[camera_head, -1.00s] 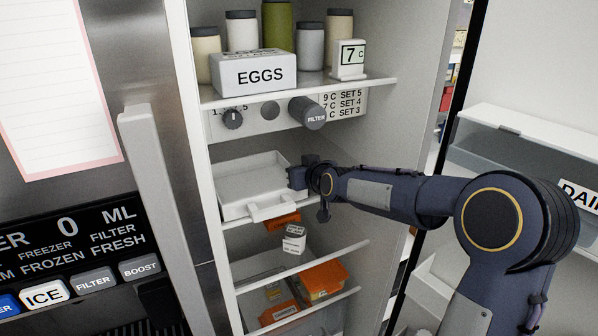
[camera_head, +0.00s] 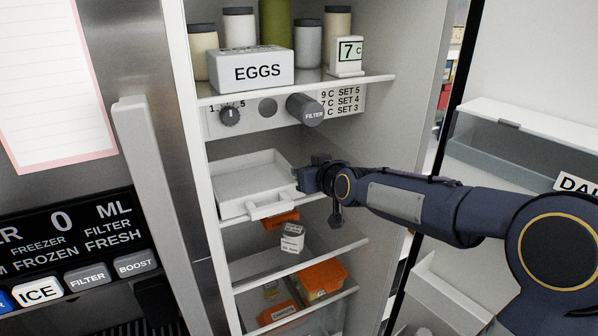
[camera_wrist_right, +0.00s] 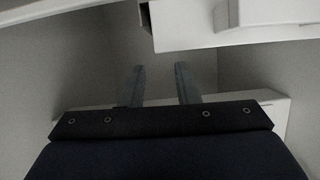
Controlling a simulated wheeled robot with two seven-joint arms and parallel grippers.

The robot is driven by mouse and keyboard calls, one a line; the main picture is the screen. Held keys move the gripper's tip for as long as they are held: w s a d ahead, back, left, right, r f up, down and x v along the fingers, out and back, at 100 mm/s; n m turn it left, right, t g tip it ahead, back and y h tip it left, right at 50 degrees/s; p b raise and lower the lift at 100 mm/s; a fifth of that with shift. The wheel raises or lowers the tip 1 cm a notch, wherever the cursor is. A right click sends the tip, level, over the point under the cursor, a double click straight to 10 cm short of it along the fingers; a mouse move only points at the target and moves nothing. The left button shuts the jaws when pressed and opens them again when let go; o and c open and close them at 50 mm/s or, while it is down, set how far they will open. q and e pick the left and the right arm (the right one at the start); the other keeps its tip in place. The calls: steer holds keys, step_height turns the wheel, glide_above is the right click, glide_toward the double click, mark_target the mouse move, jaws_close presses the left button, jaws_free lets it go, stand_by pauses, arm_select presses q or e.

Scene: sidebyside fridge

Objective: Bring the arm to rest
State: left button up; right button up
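My right arm (camera_head: 425,207) reaches in from the right across the open fridge. My right gripper (camera_head: 301,180) is at the right front corner of the white pull-out tray (camera_head: 240,207). I cannot tell in the head view whether it touches the tray. In the right wrist view, the two fingers of the right gripper (camera_wrist_right: 158,70) stand apart with nothing between them. My left gripper is not in view.
Above are a shelf with an EGGS box (camera_head: 252,70), several jars and a temperature display (camera_head: 347,56), and a panel with a FILTER knob (camera_head: 306,109). Orange items (camera_head: 321,280) lie lower. A door bin (camera_head: 520,150) stands at the right, a handle (camera_head: 150,190) at the left.

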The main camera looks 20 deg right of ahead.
steer(key=shift+v, duration=1)
steer(key=s+a+f+g+y, duration=0.1)
steer(key=s+f, duration=0.3)
steer(key=s, duration=0.7)
steer(key=s+a+f+m+g, duration=0.1)
steer(key=s+a+f+g, duration=0.2)
steer(key=s, duration=0.8)
steer(key=s+a+f+m+g+y, duration=0.1)
steer(key=s+f+g, duration=0.3)
steer(key=s, duration=0.8)
steer(key=shift+a+f+y, duration=0.3)
steer(key=shift+a+f, duration=0.45)
steer(key=shift+f, duration=0.15)
